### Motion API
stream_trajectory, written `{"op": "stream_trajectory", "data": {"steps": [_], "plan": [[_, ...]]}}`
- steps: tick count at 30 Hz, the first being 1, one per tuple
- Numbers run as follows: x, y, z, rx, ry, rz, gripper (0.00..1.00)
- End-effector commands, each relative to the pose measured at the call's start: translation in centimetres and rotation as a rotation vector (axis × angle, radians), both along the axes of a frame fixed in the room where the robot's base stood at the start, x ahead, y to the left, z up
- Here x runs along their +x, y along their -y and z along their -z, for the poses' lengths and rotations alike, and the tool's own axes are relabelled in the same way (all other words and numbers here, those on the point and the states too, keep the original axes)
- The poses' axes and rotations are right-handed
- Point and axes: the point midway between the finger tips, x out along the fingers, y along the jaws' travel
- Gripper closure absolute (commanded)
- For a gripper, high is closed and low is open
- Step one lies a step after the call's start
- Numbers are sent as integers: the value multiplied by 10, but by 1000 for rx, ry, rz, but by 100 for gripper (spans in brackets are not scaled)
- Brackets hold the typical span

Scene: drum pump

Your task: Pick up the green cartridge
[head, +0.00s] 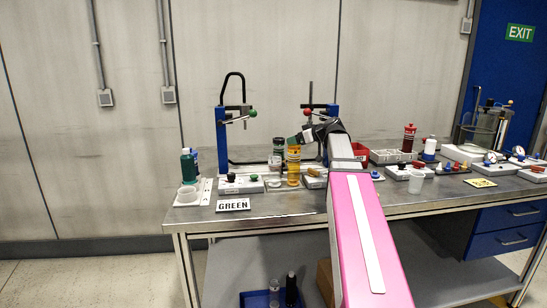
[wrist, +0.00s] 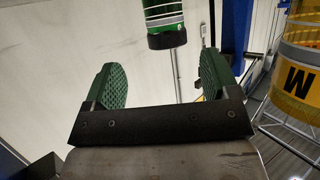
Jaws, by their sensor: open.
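The green cartridge, with white bands and a black end, shows at the top middle of the wrist view (wrist: 164,22); its upper part is cut off.
The yellow cartridge marked W (wrist: 300,75) is close on the right in the wrist view, in a wire holder. Blue-posted stands (head: 222,135) rise behind the cartridges. A GREEN sign (head: 233,204) lies at the bench's front edge. A green bottle (head: 188,166) stands at the left.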

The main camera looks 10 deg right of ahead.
Motion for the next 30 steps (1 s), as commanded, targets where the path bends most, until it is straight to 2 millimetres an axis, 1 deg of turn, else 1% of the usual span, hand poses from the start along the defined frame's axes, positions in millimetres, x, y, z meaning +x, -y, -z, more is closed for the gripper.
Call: {"op": "stream_trajectory", "data": {"steps": [6,9,14,17,21,25,30], "plan": [[22,-22,12,0,-2,-1,19],[29,-29,16,0,0,-1,19],[33,-36,19,0,0,-1,19],[38,-45,21,0,0,-1,19],[50,-61,28,0,-2,-1,19],[59,-69,33,0,0,0,19],[59,-71,33,0,0,0,19]]}}
